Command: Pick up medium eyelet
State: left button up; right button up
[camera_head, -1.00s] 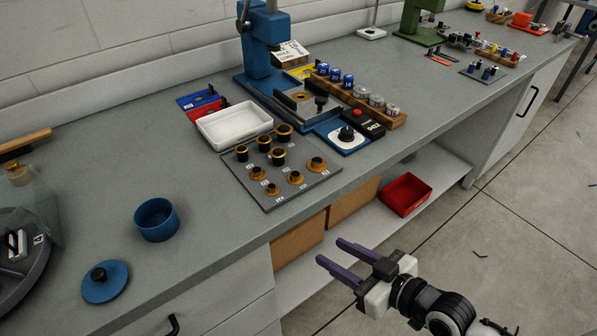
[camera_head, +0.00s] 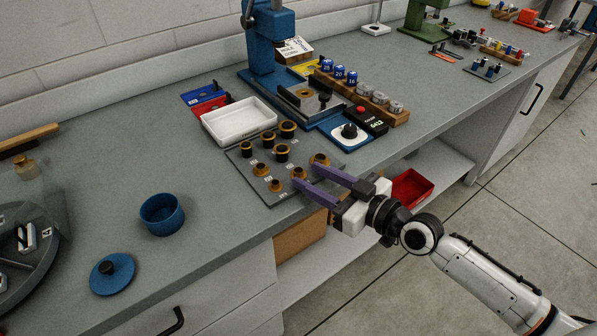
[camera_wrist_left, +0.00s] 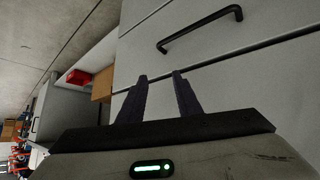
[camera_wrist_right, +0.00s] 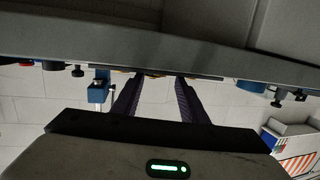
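The eyelets are brass flanged rings on a grey board (camera_head: 238,159) near the bench's front edge. Eyelets stand at the board's right end (camera_head: 319,160), beside it (camera_head: 299,172), and toward the front (camera_head: 275,185). Labels are too small to tell which is medium. My right gripper (camera_head: 305,176) is open and empty, its purple fingers reaching to the board's front right edge by the two right eyelets. Its parted fingers (camera_wrist_right: 155,82) also show in the right wrist view. My left gripper (camera_wrist_left: 160,77) is open and empty in the left wrist view, facing a drawer front.
Taller dark-topped brass pieces (camera_head: 281,151) stand on the board behind the eyelets. A white tray (camera_head: 238,121) and blue press (camera_head: 268,45) are behind. A blue cup (camera_head: 161,215) and lid (camera_head: 112,273) sit left. A red bin (camera_head: 412,187) is below the bench.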

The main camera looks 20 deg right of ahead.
jog(key=shift+x, duration=1.05)
grip_shut()
notch_tip(320, 180, up, 10)
jog(key=p, duration=0.2)
jog(key=shift+p, duration=0.3)
